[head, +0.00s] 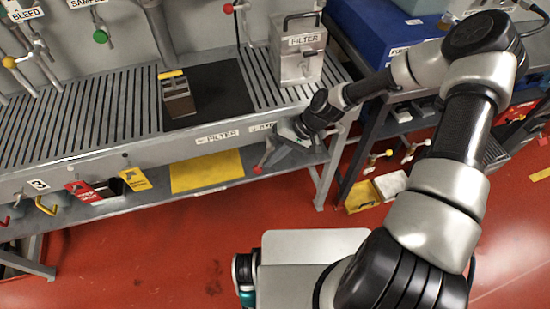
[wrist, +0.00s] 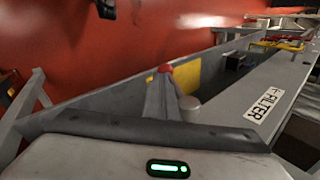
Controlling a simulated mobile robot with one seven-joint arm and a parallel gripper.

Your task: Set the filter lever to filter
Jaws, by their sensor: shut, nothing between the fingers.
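The filter lever ends in a red knob (head: 257,170) and hangs down and slightly left below the bench's front edge. The red knob (wrist: 165,68) also shows at the middle of the wrist view, beside a round grey stub. A FILTER label (head: 217,136) with an arrow is on the front edge to the left of the lever, and it also shows in the wrist view (wrist: 264,103). A second, partly hidden label (head: 262,127) is above the lever. My gripper (head: 281,144) is shut and empty, close to the lever's upper part. I cannot tell whether they touch.
A grey FILTER canister (head: 298,55) stands on the slatted bench above my gripper. A yellow sheet (head: 207,171) lies on the lower shelf to the left. A blue box (head: 385,30) and a side bench are on the right. Red floor lies open in front.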

